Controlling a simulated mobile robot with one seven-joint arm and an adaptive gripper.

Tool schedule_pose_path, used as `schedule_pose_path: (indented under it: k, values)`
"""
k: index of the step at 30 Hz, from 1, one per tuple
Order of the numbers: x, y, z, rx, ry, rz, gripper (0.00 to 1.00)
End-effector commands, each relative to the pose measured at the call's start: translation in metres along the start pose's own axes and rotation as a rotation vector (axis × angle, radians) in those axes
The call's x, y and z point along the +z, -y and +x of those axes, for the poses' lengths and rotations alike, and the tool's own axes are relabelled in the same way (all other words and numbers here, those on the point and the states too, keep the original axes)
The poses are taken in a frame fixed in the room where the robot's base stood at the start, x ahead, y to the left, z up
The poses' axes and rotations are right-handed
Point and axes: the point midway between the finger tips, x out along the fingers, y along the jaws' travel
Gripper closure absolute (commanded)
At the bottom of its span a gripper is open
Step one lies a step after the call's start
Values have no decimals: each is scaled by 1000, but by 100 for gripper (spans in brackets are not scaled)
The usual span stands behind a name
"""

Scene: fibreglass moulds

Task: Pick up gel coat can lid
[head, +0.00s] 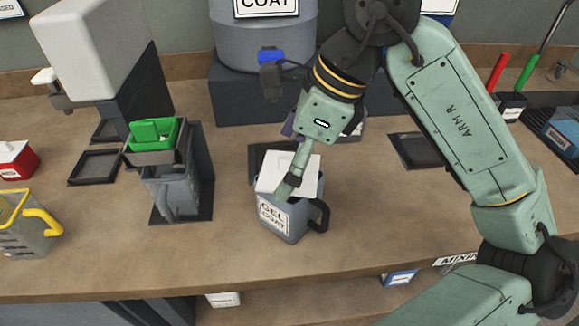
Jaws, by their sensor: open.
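The gel coat can (270,216) is a grey container with a white "GEL COAT" label and a black handle on its right side. It stands on the bench below my arm. Its lid (309,176) is a white, flat, squarish piece at the top of the can. I cannot tell whether it is seated flat. My gripper (290,186) reaches down over the lid from above. The other finger is hidden. I cannot tell whether the visible finger touches the lid.
A grey container with a green top (154,134) stands left of the can, with a dark tray (95,167) beyond it. A yellow-handled jug (25,225) and a red box (16,161) are far left. A large gel coat drum (265,42) stands behind.

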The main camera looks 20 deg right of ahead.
Motion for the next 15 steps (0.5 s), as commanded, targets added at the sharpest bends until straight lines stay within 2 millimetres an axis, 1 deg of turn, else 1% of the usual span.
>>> schedule_pose_path:
  k: [2,15]
  values:
    - [0,0,0,0,0,0,4]
    - [0,0,0,0,0,0,33]
